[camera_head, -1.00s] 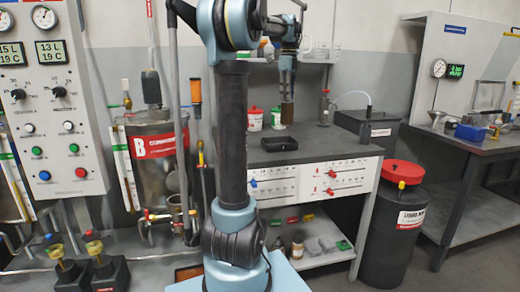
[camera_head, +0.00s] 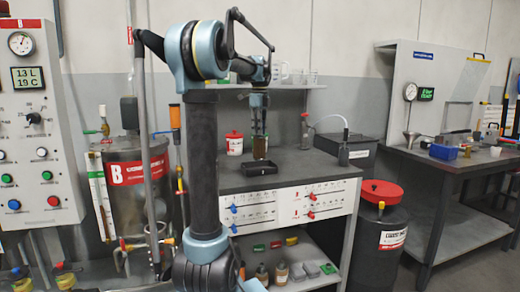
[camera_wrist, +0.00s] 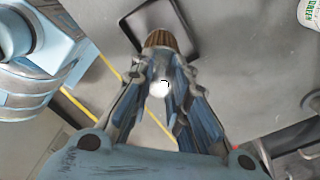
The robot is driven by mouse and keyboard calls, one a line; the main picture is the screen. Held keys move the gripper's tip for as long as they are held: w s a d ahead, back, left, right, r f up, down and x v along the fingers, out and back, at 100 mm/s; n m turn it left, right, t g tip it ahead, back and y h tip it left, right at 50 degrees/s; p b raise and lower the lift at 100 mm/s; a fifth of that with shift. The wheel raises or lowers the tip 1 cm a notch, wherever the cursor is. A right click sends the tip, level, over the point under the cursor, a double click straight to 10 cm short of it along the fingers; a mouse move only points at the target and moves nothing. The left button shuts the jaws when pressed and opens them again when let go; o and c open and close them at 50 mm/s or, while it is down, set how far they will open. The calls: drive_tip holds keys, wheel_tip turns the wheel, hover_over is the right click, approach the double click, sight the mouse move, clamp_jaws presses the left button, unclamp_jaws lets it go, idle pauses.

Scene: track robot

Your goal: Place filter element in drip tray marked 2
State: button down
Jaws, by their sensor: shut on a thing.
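The filter element (camera_head: 259,148) is a small brown upright cylinder. My gripper (camera_head: 259,133) is shut on its upper part, and the fingers point down. The black drip tray (camera_head: 262,169) lies on the grey bench, just below the filter element in the head view. In the wrist view, the pleated brown side of the filter element (camera_wrist: 162,38) shows beyond the fingertips, overlapping the tray's near edge. The tray (camera_wrist: 190,36) shows as a dark square rim. Whether the element's bottom is above or inside the tray cannot be told. No number on the tray is readable.
A white tub with a red lid (camera_head: 234,143) stands behind and left of the tray. A dark bin (camera_head: 345,148) and a red-lidded drum (camera_head: 378,225) stand to the right. The bench top (camera_head: 320,165) right of the tray is clear.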

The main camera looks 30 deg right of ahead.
sight(259, 140)
drive_tip(key=shift+f, duration=2.9)
drive_tip(key=c, duration=1.5)
unclamp_jaws()
wheel_tip(259, 140, up, 12)
drive_tip(key=shift+d+r, duration=0.1)
drive_tip(key=shift+r, duration=0.05)
